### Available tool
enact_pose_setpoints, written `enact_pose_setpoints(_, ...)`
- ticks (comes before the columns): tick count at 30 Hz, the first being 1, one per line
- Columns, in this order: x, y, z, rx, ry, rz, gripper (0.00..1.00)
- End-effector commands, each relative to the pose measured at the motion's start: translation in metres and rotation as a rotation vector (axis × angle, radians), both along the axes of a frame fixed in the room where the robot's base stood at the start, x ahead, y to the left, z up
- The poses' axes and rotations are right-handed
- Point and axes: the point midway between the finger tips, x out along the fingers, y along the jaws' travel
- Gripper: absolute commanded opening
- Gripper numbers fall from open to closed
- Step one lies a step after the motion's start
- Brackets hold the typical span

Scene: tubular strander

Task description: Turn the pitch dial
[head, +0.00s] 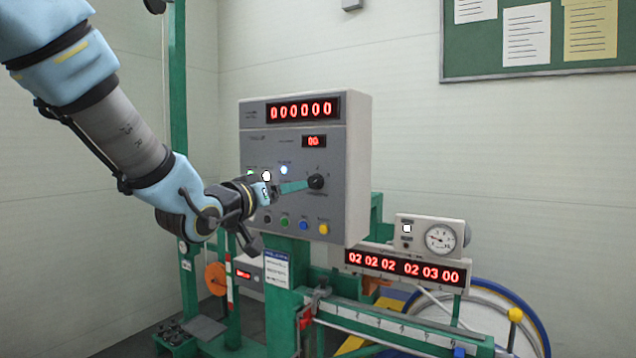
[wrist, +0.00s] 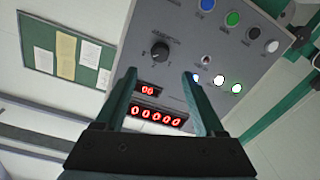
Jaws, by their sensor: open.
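The grey control box (head: 255,220) carries a black round dial (head: 316,181) with a pointer knob on the right of its front face. The same dial (wrist: 160,51) shows in the wrist view, where the panel appears turned over; its label is too small to read. My gripper (head: 300,185) is at the panel face, just left of the dial in the head view. In the wrist view my gripper (wrist: 159,75) is open and empty, its two fingers apart. The dial lies beyond the fingertips, between their lines. I see no clear contact.
A small red display (head: 313,141) reads 00 above the dial, and a large red display (head: 303,109) shows zeros. Lit indicators and coloured buttons (head: 304,225) sit left of and below the dial. A gauge box (head: 430,238) stands lower right.

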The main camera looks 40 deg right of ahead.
Motion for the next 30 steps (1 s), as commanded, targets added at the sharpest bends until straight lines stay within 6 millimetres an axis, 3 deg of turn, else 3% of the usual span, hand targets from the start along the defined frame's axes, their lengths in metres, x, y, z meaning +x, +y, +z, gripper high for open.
enact_pose_setpoints(18,0.028,-0.089,0.002,0.000,0.001,0.000,0.71)
enact_pose_setpoints(30,0.033,-0.100,0.000,0.001,-0.001,0.002,0.71)
